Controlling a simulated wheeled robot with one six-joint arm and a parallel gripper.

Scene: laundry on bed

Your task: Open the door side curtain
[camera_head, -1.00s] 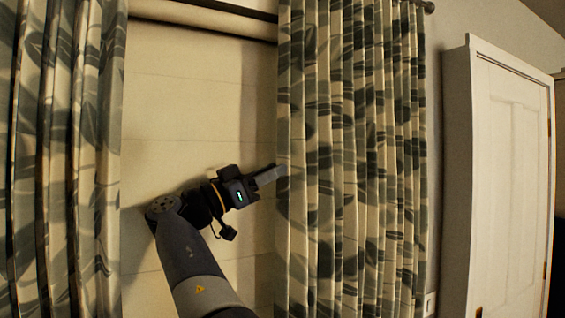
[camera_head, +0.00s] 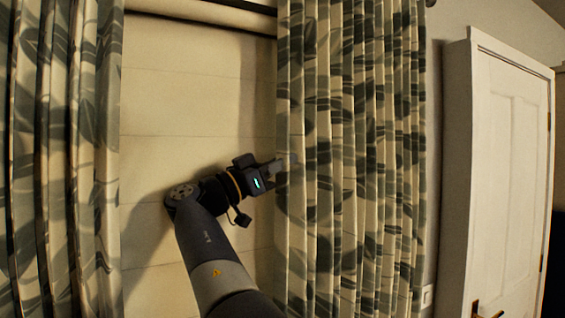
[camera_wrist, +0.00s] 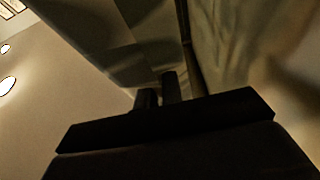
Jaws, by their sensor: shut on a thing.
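The door side curtain (camera_head: 350,160) is a leaf-patterned cloth hanging in folds on the right, nearest the white door. My gripper (camera_head: 283,163) is at its left edge, at about mid height, and is shut on that edge. In the wrist view my gripper's two dark fingers (camera_wrist: 158,90) meet the curtain cloth (camera_wrist: 150,45); the exact pinch is dark and hard to make out. The other curtain (camera_head: 65,160) hangs on the far left, apart from my gripper.
A pale blind (camera_head: 195,95) covers the window between the curtains, behind my arm. A white door (camera_head: 510,170) with a handle (camera_head: 487,311) stands to the right. A wall switch (camera_head: 427,298) is beside the right curtain. Bare wall shows between curtain and door.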

